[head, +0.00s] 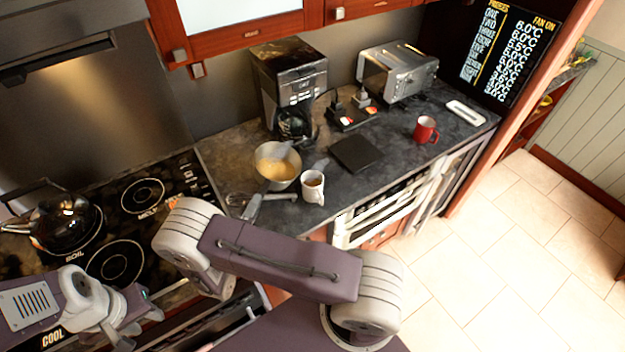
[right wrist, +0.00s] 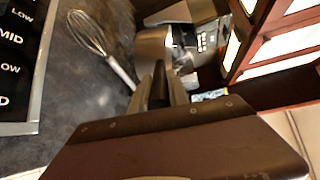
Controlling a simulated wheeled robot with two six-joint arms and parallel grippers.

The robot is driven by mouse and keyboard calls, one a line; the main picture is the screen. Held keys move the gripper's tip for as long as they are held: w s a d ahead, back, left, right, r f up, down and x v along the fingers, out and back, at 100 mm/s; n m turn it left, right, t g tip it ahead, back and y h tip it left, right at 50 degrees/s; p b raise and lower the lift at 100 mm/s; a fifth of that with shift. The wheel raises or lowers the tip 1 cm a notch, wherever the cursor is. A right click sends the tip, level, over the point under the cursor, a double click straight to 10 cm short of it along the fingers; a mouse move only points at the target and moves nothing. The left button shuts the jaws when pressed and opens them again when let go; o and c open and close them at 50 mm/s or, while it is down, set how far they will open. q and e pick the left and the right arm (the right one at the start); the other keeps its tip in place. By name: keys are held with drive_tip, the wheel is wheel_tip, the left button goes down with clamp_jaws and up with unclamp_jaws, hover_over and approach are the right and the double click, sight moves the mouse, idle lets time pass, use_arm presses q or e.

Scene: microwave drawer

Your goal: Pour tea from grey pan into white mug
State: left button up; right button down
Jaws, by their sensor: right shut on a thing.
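The grey pan (head: 278,169) holds yellowish liquid and is just behind and left of the white mug (head: 313,190) on the counter in the head view. The mug stands upright with something brown inside. My right gripper (head: 252,208) is in front of the pan. In the right wrist view, the gripper (right wrist: 160,88) is shut on a dark handle, seemingly that of the pan (right wrist: 153,46). I cannot tell whether the pan touches the counter. My left gripper (head: 140,318) is over the front of the stove, away from both; its jaw opening is unclear.
A whisk (head: 236,200) lies left of the pan. A coffee machine (head: 290,85), toaster (head: 397,72), red mug (head: 425,130) and dark flat square (head: 357,154) are on the counter. A black kettle (head: 62,222) stands on the stove.

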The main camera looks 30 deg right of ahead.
drive_tip(key=shift+w+a+r+n+g+p, duration=0.2)
drive_tip(key=shift+w+a+r+n+p, duration=0.2)
drive_tip(key=shift+w+r+n+p, duration=0.2)
drive_tip(key=shift+w+a+r+n+g+p, duration=0.2)
drive_tip(key=shift+w+a+r+n+p, duration=0.25)
drive_tip(key=shift+r+p, duration=0.2)
drive_tip(key=shift+s, duration=0.1)
